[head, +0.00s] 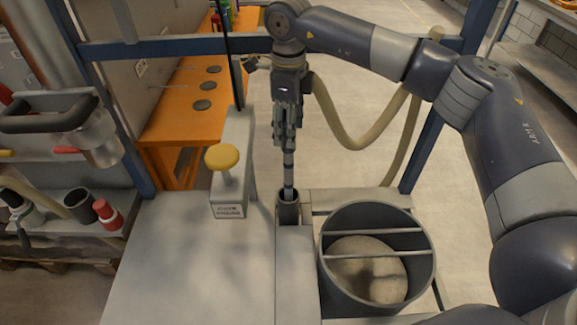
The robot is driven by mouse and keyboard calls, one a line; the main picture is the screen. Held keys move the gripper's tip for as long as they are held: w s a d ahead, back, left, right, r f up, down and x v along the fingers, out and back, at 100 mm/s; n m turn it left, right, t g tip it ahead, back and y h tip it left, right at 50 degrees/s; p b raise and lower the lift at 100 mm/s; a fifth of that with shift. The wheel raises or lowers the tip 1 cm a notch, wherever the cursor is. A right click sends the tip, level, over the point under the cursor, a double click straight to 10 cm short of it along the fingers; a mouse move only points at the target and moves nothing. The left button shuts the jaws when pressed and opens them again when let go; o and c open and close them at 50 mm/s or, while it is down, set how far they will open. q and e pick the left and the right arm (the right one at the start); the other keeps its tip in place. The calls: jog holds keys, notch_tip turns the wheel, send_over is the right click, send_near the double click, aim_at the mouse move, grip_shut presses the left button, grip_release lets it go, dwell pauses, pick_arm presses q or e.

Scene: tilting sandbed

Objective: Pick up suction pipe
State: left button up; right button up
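The suction pipe (289,172) is a slim, dark, upright tube with light bands. Its lower end goes down into a dark cylindrical holder (289,212) at the front centre. My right gripper (286,128) points straight down from above and its fingers are closed around the upper part of the pipe. The pipe's top is hidden by the gripper. A beige hose (345,136) comes out beside the gripper, hangs in a loop and runs up behind my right arm. My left gripper is not in view.
A grey drum (325,270) with crossbars and pale material inside stands right of the holder. A yellow knob (222,157) rises from a labelled block left of the pipe. A blue frame (170,47) and orange table (185,105) are behind. The pale bench top (180,270) is clear.

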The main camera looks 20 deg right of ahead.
grip_shut()
jog(key=shift+r, duration=0.1)
jog(key=shift+r, duration=0.1)
